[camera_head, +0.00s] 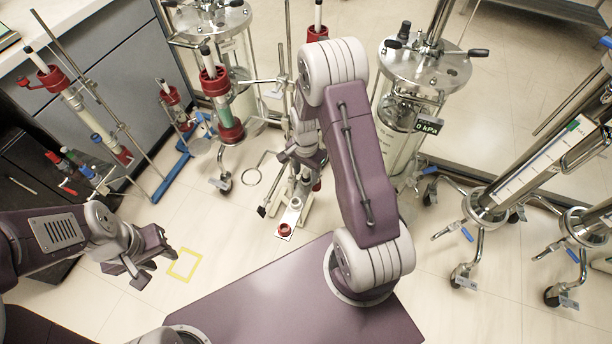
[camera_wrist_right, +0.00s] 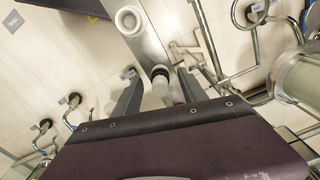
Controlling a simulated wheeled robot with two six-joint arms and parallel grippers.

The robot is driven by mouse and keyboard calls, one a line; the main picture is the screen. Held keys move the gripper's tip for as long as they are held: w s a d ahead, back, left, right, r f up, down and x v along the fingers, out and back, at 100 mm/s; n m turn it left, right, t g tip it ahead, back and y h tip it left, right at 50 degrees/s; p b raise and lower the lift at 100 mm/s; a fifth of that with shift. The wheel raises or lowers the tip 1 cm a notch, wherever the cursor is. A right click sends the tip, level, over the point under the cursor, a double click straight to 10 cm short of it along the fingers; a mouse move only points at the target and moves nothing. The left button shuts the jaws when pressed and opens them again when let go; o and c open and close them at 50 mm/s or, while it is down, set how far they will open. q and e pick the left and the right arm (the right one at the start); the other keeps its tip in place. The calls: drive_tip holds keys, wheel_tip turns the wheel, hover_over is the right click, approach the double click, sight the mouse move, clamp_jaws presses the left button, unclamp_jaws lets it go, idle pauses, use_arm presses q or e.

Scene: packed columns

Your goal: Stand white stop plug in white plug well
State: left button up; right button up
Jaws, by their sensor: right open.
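A white ring-shaped fitting (camera_wrist_right: 130,19), which looks like the white plug well, is on a metal plate at the top of the right wrist view. Below it, a pale piece with a black band (camera_wrist_right: 160,76), possibly the white stop plug, shows between the fingers of my right gripper (camera_wrist_right: 160,92). Those fingers are apart; contact with the piece cannot be made out. In the head view my right gripper (camera_head: 283,207) is partly hidden by my arm, near a narrow plate (camera_head: 288,222) with a red ring. My left gripper (camera_head: 156,268) is open and empty over the floor.
Glass columns with red fittings (camera_head: 215,85) stand at the back left. A clear vessel (camera_head: 425,68) on a wheeled frame is behind my right arm, and steel columns (camera_head: 540,160) are at right. Floor near the yellow square (camera_head: 184,265) is clear.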

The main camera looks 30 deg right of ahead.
clamp_jaws()
drive_tip(key=shift+r, duration=0.15)
